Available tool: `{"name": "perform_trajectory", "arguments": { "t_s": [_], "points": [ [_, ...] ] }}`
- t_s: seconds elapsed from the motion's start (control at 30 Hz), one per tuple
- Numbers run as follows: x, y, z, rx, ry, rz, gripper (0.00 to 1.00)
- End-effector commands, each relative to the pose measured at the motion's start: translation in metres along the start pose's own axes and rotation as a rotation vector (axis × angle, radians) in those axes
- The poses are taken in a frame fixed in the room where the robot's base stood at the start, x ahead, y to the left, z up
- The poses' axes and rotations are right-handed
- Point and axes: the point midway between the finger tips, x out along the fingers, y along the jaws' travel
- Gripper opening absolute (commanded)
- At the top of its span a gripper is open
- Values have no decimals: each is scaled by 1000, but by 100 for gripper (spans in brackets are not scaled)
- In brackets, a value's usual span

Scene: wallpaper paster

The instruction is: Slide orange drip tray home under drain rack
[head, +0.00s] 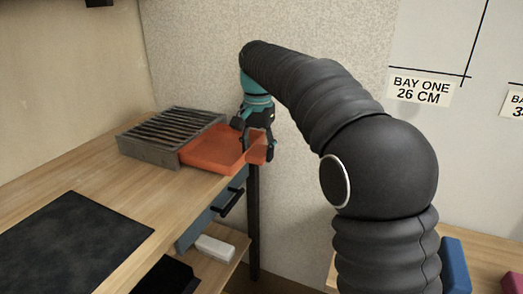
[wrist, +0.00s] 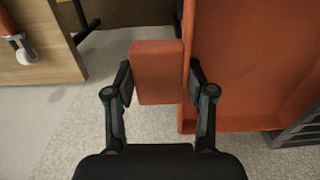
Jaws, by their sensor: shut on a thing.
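The orange drip tray (head: 215,152) sits on the wooden bench, partly under the grey slatted drain rack (head: 165,132). Much of the tray sticks out to the right of the rack, towards the bench's end. My gripper (head: 256,148) is at the tray's outer end. In the wrist view my gripper (wrist: 160,85) has its two fingers on either side of an orange tab (wrist: 157,70) on the tray's edge, shut on it. The tray's shallow inside (wrist: 250,65) looks empty. A corner of the rack (wrist: 298,130) shows at the lower right of the wrist view.
A dark mat (head: 75,240) lies on the bench (head: 120,190) in front of the rack. A drawer with a black handle (head: 231,202) is below the bench edge. A white block (head: 215,248) lies on the lower shelf. A speckled wall stands behind.

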Motion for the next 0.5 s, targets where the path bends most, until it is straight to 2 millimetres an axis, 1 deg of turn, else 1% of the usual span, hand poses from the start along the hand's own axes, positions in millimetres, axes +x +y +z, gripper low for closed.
{"name": "perform_trajectory", "arguments": {
  "t_s": [0.5],
  "points": [
    [0,-16,0,-1,1,-1,4]
  ]
}}
